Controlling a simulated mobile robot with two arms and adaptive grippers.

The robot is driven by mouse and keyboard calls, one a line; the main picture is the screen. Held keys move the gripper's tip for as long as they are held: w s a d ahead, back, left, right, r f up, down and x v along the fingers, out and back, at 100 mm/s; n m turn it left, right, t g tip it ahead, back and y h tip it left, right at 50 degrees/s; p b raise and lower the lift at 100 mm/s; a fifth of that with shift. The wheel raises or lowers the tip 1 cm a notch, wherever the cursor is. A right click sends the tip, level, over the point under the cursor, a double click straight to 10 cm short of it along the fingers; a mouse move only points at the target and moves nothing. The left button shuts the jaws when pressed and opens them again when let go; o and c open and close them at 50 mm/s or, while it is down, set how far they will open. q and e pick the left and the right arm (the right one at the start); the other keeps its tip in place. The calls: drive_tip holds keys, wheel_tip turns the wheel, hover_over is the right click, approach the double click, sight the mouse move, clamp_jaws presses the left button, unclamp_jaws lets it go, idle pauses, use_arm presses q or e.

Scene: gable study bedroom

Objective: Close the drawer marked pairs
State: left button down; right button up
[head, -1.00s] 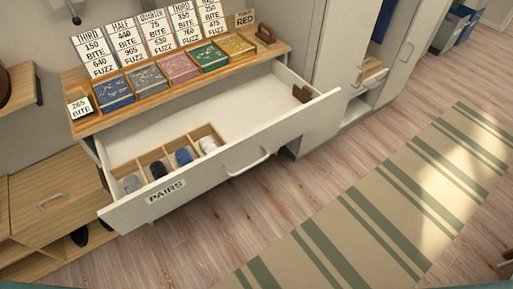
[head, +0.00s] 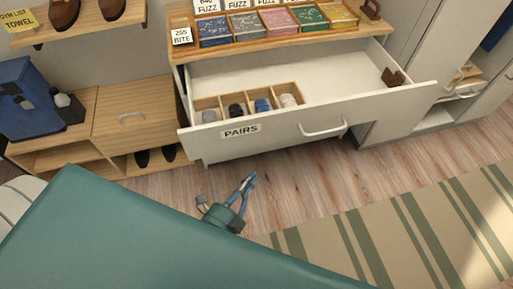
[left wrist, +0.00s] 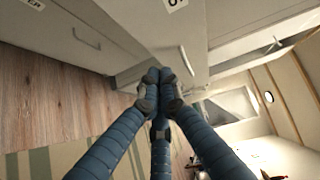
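The pairs drawer (head: 275,133) is white with a PAIRS label (head: 241,131) and a bar handle (head: 323,129). It stands pulled out below the wooden top in the head view. Its left part has a wooden divider (head: 249,94) with rolled dark, blue and pale items; the rest looks mostly empty. My left gripper (head: 249,181) is over the floor in front of the drawer, apart from it, below the label in the picture. In the left wrist view its blue fingers (left wrist: 158,76) meet at the tips with nothing visible between them. My right gripper is not in view.
A wooden cabinet (head: 130,115) with shoes below stands left of the drawer, beside a blue bag (head: 28,98). A tall white cabinet (head: 410,60) stands to the right. A striped rug (head: 400,235) lies in front. The floor before the drawer is clear.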

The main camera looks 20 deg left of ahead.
use_arm(q)
wheel_tip(320, 180, up, 2)
drive_tip(key=m+b, duration=0.1)
drive_tip(key=b, duration=0.3)
approach(270, 130)
drive_tip(key=w+d+f, duration=0.1)
drive_tip(key=w+d, duration=0.1)
drive_tip(key=w, duration=0.2)
drive_tip(key=shift+w+a+t, duration=0.4)
drive_tip(key=shift+w+a, duration=0.1)
drive_tip(key=shift+a, duration=0.05)
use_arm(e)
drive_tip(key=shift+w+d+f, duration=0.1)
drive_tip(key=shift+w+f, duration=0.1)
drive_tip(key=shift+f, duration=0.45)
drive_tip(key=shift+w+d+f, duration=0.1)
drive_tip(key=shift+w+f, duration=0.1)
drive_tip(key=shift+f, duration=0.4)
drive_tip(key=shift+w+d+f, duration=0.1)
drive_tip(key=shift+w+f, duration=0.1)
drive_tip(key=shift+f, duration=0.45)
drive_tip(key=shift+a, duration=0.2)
